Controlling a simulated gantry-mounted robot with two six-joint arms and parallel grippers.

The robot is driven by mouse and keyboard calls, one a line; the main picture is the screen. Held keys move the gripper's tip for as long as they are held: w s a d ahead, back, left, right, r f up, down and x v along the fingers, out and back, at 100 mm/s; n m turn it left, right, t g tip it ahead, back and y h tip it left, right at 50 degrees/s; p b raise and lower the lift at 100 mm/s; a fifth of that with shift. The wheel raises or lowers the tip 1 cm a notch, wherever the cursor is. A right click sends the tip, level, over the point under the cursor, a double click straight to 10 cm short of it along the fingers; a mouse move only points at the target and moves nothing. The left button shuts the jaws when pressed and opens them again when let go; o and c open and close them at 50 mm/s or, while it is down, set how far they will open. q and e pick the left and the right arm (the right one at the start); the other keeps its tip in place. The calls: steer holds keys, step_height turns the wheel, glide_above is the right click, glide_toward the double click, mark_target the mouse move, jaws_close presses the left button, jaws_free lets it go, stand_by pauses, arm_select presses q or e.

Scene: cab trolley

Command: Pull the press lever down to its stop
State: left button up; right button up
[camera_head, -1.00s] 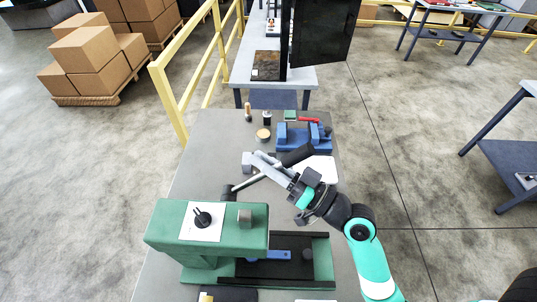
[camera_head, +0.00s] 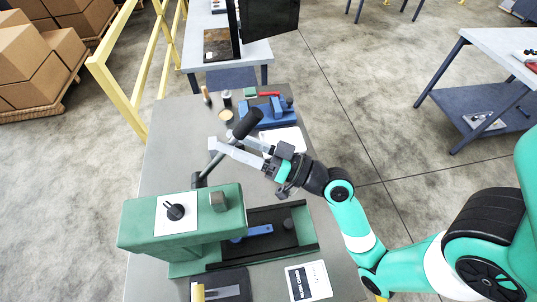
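The green press (camera_head: 140,228) stands at the near end of the grey bench. Its lever (camera_head: 247,123) has a black grip on a grey rod; it slants up from behind the press head, the grip end leaning to the right. My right gripper (camera_head: 225,146) is at the lever, its grey fingers crossing the rod just below the black grip. The fingers and rod overlap, so I cannot tell whether they clamp it or only touch it. My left gripper is not in view.
A blue vise (camera_head: 262,113) and small items stand at the bench's far end. A white card (camera_head: 309,281) and a dark tray (camera_head: 221,284) lie at the near edge. A yellow railing (camera_head: 122,85) runs along the left.

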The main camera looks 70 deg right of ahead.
steer(key=p+v, duration=0.1)
steer(key=v, duration=0.8)
steer(key=shift+s+p, duration=0.3)
steer(key=shift+s, duration=0.05)
steer(key=shift+f, duration=0.1)
